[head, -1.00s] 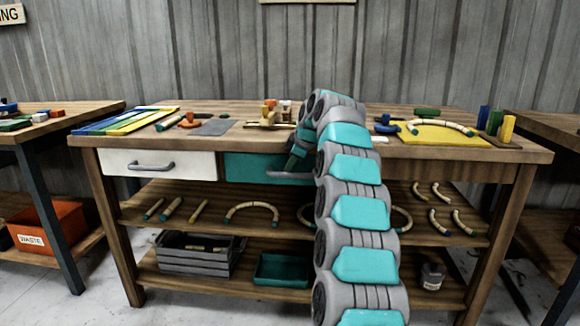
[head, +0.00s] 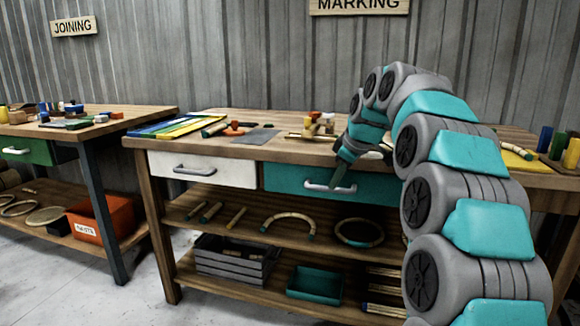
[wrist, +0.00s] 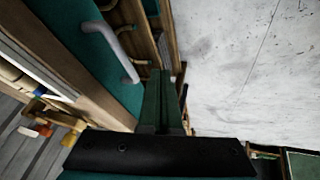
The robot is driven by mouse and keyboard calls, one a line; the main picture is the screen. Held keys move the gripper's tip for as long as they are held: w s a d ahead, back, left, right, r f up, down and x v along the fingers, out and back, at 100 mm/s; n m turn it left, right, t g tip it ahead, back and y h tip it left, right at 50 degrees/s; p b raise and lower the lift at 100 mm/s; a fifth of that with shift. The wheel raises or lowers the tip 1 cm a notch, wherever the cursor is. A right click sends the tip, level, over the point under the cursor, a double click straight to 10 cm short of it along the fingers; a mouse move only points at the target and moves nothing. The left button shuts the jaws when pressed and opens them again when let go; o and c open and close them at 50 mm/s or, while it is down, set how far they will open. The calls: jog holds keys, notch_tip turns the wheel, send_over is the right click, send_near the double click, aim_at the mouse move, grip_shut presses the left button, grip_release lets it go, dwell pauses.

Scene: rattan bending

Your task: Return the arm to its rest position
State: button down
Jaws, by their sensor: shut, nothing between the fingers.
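My arm rises on the right of the head view and bends over toward the workbench. My gripper (head: 342,182) points down in front of the teal drawer (head: 285,180), close to its grey handle (head: 322,187). In the wrist view my gripper (wrist: 165,76) has its dark green fingers together with nothing between them. The handle (wrist: 122,52) shows there just left of the fingers, and I see no grip on it. The teal drawer looks shut in the head view.
The workbench top (head: 280,122) holds coloured strips (head: 180,123) and small parts. A white drawer (head: 205,168) is left of the teal one. Shelves below hold rattan pieces, a grey crate (head: 232,262) and a teal tray (head: 315,283). Open floor (head: 140,290) lies in front.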

jog(key=s+f+m+g+h, duration=0.1)
jog(key=s+f, duration=0.6)
jog(key=s, duration=0.9)
jog(key=s+d+f+m+g, duration=0.1)
jog(key=s+f+m+g, duration=0.2)
jog(key=s, duration=1.4)
jog(key=s+f+m+g+h, duration=0.1)
jog(key=s+f+m+g, duration=0.2)
jog(key=s+f+m, duration=0.4)
jog(key=s+f, duration=0.4)
jog(key=s, duration=0.5)
jog(key=shift+s+d+f+h, duration=0.2)
jog(key=shift+f+h, duration=0.1)
jog(key=shift+f, duration=0.1)
